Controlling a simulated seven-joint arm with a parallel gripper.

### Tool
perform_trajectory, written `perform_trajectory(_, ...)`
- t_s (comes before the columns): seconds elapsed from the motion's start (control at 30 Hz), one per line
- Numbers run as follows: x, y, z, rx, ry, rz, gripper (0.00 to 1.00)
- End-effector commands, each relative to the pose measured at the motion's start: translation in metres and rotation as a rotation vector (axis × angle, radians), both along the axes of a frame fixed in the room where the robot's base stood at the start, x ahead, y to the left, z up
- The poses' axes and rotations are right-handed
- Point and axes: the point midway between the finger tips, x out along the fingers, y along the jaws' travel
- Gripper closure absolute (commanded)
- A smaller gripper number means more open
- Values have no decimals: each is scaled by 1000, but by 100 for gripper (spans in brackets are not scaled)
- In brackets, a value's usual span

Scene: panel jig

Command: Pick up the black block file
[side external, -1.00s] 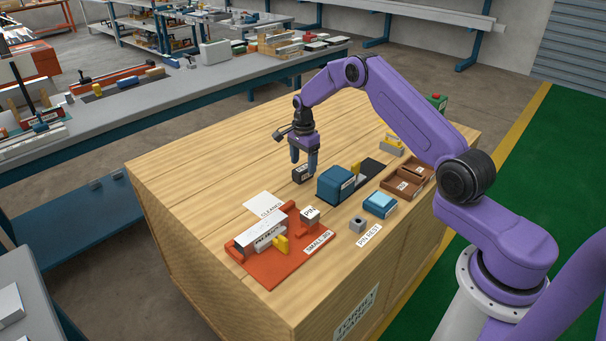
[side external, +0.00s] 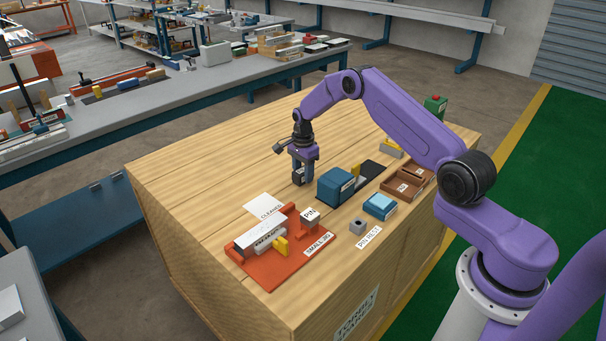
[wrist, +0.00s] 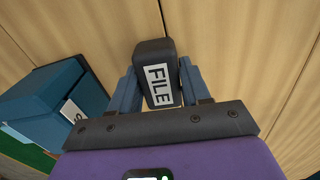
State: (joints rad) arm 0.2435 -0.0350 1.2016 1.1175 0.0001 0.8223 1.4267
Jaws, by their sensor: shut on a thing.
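The black block file (wrist: 156,62), with a white label reading FILE, sits between the two blue fingers of my gripper (wrist: 160,85) in the wrist view. The fingers are shut on its sides. In the side view my gripper (side external: 302,178) points down at the wooden bench top, left of the blue box, with the black file (side external: 298,178) between its fingers. I cannot tell whether the file touches the bench or is just above it.
A blue box (side external: 335,186) stands close to the right of my gripper and also shows in the wrist view (wrist: 45,95). The bench's left part is clear.

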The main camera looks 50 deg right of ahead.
Motion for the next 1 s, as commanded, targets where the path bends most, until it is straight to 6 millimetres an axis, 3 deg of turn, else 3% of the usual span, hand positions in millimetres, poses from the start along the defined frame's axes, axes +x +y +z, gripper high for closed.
perform_trajectory(0.17, 0, 0, 7, 0, -1, 0, 88)
perform_trajectory(0.37, 1, 0, 32, -1, -4, 0, 88)
perform_trajectory(0.8, -53, 12, 95, 0, -2, 1, 88)
perform_trajectory(1.0, -87, 19, 108, 0, 0, 0, 88)
